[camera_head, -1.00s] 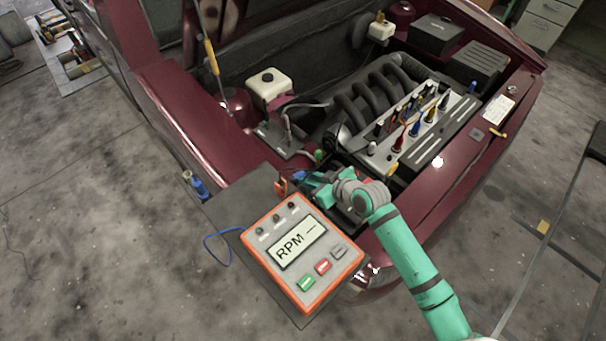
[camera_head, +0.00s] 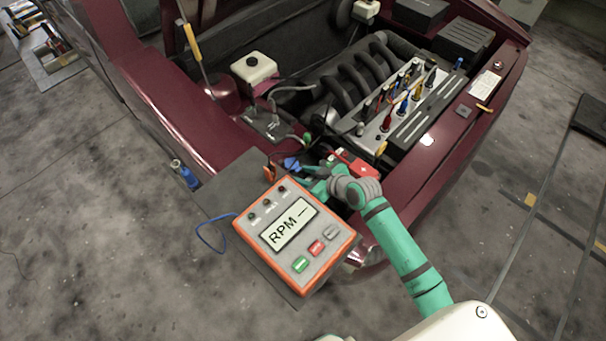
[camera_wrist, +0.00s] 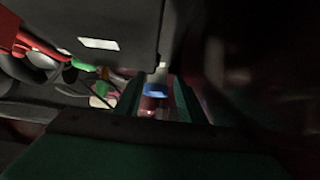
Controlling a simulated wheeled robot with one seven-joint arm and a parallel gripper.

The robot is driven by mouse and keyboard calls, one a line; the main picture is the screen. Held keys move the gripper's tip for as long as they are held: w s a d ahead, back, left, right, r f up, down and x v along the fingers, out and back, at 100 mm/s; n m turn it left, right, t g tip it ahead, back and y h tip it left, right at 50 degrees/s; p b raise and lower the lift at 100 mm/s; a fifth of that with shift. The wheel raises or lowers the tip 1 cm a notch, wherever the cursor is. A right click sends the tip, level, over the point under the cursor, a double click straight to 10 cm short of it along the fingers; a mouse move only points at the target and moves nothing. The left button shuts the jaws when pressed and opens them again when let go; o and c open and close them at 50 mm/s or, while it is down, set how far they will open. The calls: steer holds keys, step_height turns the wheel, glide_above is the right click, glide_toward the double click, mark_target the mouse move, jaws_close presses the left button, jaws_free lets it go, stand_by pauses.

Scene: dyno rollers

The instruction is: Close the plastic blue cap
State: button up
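A small blue piece (camera_head: 291,164) shows just left of my gripper (camera_head: 309,178) in the head view, near the top edge of the RPM meter. I cannot tell whether it is the plastic cap. In the wrist view, a blue ring-like part (camera_wrist: 156,93) lies between the two fingers of my gripper (camera_wrist: 157,90), beyond a gap. The fingers look open and apart. The wrist view is dark, and whether the cap's lid is raised cannot be told.
An orange RPM meter (camera_head: 296,237) lies on a dark board (camera_head: 215,200) close by the gripper. A red box (camera_head: 357,168) is behind my wrist. The engine (camera_head: 395,115) and a white reservoir (camera_head: 253,70) stand farther back. Loose cables run near the gripper.

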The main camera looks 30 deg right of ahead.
steer(key=shift+r, duration=0.1)
steer(key=shift+s+d, duration=0.15)
steer(key=shift+d, duration=0.05)
steer(key=v, duration=0.9)
steer(key=shift+a+r, duration=0.1)
steer(key=shift+a, duration=0.05)
steer(key=shift+s+r, duration=0.35)
steer(key=shift+s, duration=0.05)
